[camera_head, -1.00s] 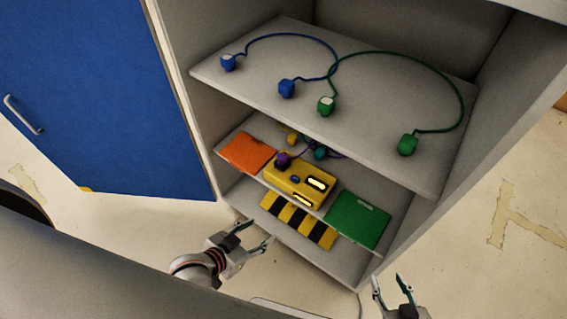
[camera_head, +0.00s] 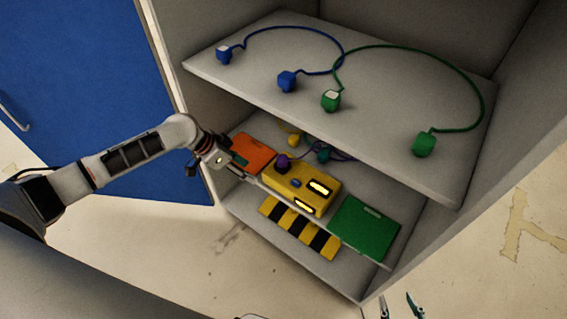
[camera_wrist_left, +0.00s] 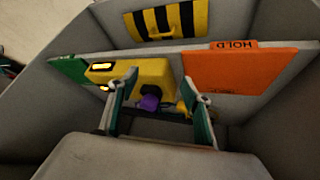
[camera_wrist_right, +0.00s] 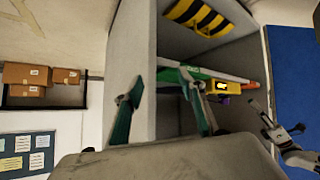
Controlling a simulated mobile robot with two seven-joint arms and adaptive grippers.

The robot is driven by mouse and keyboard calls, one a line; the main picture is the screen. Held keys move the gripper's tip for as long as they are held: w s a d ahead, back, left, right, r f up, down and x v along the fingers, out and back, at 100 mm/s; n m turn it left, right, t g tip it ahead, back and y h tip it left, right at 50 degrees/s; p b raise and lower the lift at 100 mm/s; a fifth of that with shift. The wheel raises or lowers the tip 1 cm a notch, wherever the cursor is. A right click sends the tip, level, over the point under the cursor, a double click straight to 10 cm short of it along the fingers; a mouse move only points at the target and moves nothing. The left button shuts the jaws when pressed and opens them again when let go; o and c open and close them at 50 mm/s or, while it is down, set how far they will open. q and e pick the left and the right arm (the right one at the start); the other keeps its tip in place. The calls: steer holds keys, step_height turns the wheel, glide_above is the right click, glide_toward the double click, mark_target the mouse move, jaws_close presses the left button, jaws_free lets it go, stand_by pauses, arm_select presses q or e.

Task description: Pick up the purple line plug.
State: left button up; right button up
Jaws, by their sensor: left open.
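The purple line plug (camera_head: 282,160) sits at the left end of the yellow box (camera_head: 318,203) on the lower shelf, with a purple cord behind it. In the left wrist view the purple plug (camera_wrist_left: 149,102) shows between the fingertips, apart from them. My left gripper (camera_wrist_left: 160,84) is open and empty, in front of the lower shelf beside the orange panel (camera_head: 252,154). In the head view its fingers are hard to make out. My right gripper (camera_wrist_right: 160,86) is open and empty, low outside the cabinet. The plug also shows small in the right wrist view (camera_wrist_right: 226,100).
The upper shelf (camera_head: 390,135) lies over the lower one and carries blue plugs (camera_head: 287,81) and green plugs (camera_head: 424,145) with cords. A green panel (camera_head: 364,229) lies right of the yellow box. The blue door (camera_head: 90,100) stands open at left.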

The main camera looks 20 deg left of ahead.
mark_target(281, 158)
arm_select(q)
steer(key=w+d, duration=0.2)
steer(key=w+d+r+b, duration=0.1)
steer(key=w+d, duration=0.1)
steer(key=w, duration=0.1)
steer(key=shift+d+r, duration=0.2)
steer(key=shift+d, duration=0.1)
steer(key=d, duration=0.1)
steer(key=w+d, duration=0.2)
steer(key=d, duration=0.1)
steer(key=shift+w+f+b, duration=0.15)
steer(key=shift+f+b, duration=0.1)
steer(key=shift+b, duration=0.1)
steer(key=shift+d+f, duration=0.1)
steer(key=shift+f, duration=0.25)
steer(key=shift+w, duration=0.15)
arm_select(e)
steer(key=shift+w+a+f, duration=0.1)
steer(key=shift+w+a, duration=0.15)
steer(key=shift+a, duration=0.05)
arm_select(q)
steer(key=shift+r, duration=0.1)
jaws_close()
steer(key=shift+r, duration=0.1)
arm_select(e)
steer(key=shift+w, duration=0.1)
